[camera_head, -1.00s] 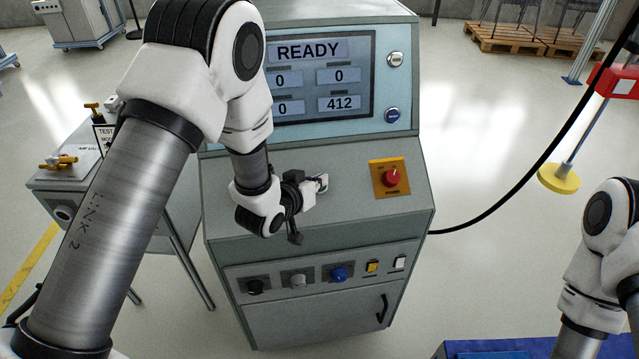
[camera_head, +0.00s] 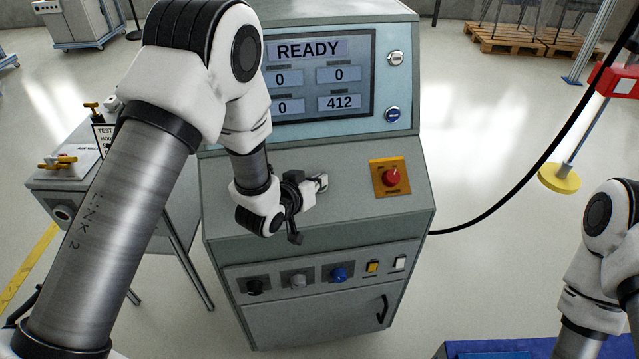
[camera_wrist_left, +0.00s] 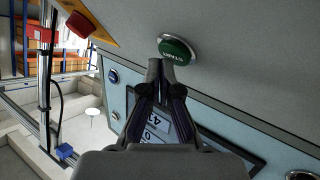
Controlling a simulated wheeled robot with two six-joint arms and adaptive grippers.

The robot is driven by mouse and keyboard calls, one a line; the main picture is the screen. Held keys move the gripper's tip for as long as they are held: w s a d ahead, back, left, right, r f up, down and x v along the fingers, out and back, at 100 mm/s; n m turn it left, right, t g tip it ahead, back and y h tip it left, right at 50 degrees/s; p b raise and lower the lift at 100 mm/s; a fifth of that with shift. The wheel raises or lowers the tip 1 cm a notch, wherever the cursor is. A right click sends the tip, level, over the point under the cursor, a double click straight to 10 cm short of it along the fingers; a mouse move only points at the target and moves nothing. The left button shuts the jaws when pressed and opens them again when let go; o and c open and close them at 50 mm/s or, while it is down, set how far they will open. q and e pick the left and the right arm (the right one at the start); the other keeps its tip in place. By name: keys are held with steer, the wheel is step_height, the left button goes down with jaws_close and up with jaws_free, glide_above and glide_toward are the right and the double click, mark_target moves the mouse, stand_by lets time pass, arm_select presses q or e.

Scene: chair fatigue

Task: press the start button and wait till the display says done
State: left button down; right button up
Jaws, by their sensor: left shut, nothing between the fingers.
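The green start button (camera_wrist_left: 176,50) sits in a metal ring on the sloping grey panel in the left wrist view. My left gripper (camera_wrist_left: 162,66) is shut and empty, with its fingertips right by the button's lower edge in that picture. I cannot tell whether they touch it. In the head view my left gripper (camera_head: 318,183) is over the left part of the panel, and the green button face does not show there. The display (camera_head: 319,76) reads READY, with 412 in its lower right field. My right arm shows at the right edge, its gripper out of view.
A red knob on a yellow plate (camera_head: 390,178) is on the same panel, to the right of my left gripper. A side table (camera_head: 62,180) with brass fittings stands left of the machine. A black cable (camera_head: 500,207) runs off to the right.

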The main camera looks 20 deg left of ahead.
arm_select(q)
steer(key=shift+w+a+f+b, duration=0.1)
steer(key=shift+w+f+b, duration=0.05)
steer(key=shift+f+b, duration=0.15)
stand_by(0.4)
steer(key=shift+r, duration=0.1)
steer(key=shift+s+d+r+p, duration=0.25)
steer(key=shift+s+r+p, duration=0.15)
steer(key=shift+r+p, duration=0.2)
steer(key=shift+s+d+r+p, duration=0.1)
steer(key=shift+s+r+p, duration=0.05)
steer(key=shift+r+p, duration=0.35)
steer(key=s+r+p, duration=0.1)
steer(key=s+d+r+p, duration=0.1)
steer(key=r, duration=0.1)
steer(key=shift+r, duration=0.1)
stand_by(0.4)
